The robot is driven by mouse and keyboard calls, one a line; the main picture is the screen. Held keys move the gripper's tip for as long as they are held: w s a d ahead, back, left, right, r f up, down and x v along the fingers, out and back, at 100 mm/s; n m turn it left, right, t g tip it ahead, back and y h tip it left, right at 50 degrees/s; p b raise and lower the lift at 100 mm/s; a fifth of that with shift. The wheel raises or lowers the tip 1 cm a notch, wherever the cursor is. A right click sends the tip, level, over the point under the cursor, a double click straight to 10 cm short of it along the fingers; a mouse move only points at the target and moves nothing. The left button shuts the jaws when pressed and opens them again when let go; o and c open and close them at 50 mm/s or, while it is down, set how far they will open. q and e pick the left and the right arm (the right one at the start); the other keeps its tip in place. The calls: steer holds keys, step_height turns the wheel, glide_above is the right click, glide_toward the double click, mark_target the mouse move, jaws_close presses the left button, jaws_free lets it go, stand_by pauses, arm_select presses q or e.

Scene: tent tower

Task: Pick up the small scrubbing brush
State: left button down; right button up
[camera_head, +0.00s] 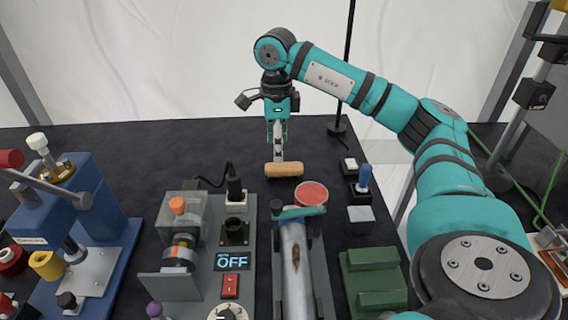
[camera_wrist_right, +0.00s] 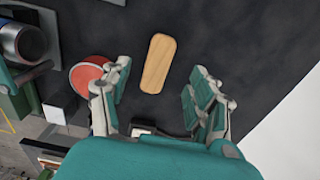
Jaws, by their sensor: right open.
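The small scrubbing brush (camera_head: 284,170) shows as a light wooden block lying on the dark table, behind the machines; no bristles are visible. In the right wrist view the brush (camera_wrist_right: 158,63) lies across the upper middle, beyond the fingertips and slightly tilted. My right gripper (camera_head: 278,146) points down just above and behind the brush. In the wrist view the right gripper (camera_wrist_right: 157,88) has its fingers spread wide, with nothing between them. My left gripper is not in view.
A red round pad (camera_head: 312,193) lies close in front of the brush, to its right. A blue press (camera_head: 105,215), a grey machine with an OFF display (camera_head: 231,262) and green blocks (camera_head: 374,278) stand nearer. A black pole (camera_head: 340,128) rises behind. The table left of the brush is clear.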

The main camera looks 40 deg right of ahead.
mark_target(281, 166)
step_height(281, 166, down, 2)
steer(key=shift+s+f, duration=0.1)
steer(key=f, duration=0.4)
steer(key=shift+s+d+f+p, duration=0.2)
steer(key=shift+s+d+p, duration=0.05)
steer(key=shift+d+p, duration=0.05)
steer(key=shift+f, duration=0.4)
